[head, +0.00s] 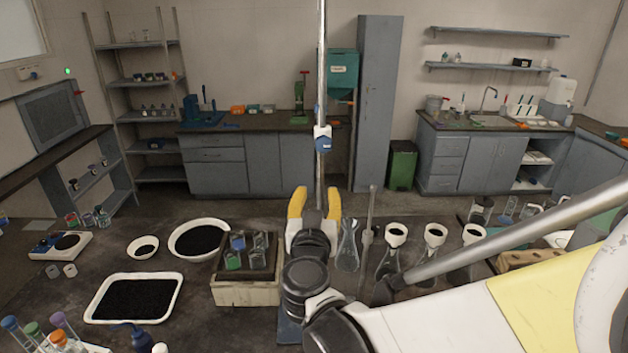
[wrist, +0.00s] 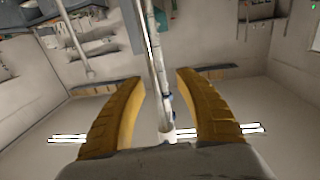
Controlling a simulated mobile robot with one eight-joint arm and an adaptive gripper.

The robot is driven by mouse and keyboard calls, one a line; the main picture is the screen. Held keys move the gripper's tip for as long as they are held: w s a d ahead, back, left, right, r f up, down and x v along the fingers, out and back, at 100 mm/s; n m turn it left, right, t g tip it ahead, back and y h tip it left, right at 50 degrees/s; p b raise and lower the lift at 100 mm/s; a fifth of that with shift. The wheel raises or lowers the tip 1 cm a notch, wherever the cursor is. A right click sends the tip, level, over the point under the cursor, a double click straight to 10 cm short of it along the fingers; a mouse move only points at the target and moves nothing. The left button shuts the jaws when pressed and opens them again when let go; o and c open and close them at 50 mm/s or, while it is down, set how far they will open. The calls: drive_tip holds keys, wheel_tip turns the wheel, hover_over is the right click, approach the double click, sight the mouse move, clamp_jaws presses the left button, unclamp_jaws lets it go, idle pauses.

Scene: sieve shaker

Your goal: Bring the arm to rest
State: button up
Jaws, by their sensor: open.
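My gripper (head: 315,197) points up and away over the middle of the bench, its two yellow fingers apart. It also shows in the wrist view (wrist: 160,82), open, with nothing gripped. A tall thin metal rod (head: 321,60) with a blue and white clamp (head: 323,139) rises in line with the gap between the fingers. In the wrist view the rod (wrist: 152,45) also runs through the gap; I cannot tell whether it stands between the fingers or beyond them. My arm reaches in from the lower right and hides part of the bench.
Several flasks (head: 435,240) stand right of the gripper. A box (head: 247,292) with jars stands close on the left. A white tray (head: 177,287) and a round dish (head: 228,226) of dark grains lie further left. A short metal rod (head: 369,220) stands just right of the gripper.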

drive_tip(key=s+d+f+m+g+h+b, duration=0.1)
drive_tip(key=s+d+f+g+b, duration=0.2)
drive_tip(key=s+d+f+b, duration=0.4)
drive_tip(key=s+d+f+g+h+b, duration=0.2)
drive_tip(key=s+d+f+g+b, duration=0.15)
drive_tip(key=d+f, duration=0.6)
drive_tip(key=s+f+n+g+y+b, duration=0.2)
drive_tip(key=s+f+g+y+b, duration=0.2)
drive_tip(key=s+f+b, duration=0.4)
drive_tip(key=s+f, duration=0.4)
drive_tip(key=s, duration=0.2)
drive_tip(key=shift+d+f+y+b, duration=0.2)
drive_tip(key=shift+d+y+b, duration=0.1)
drive_tip(key=shift+b, duration=0.1)
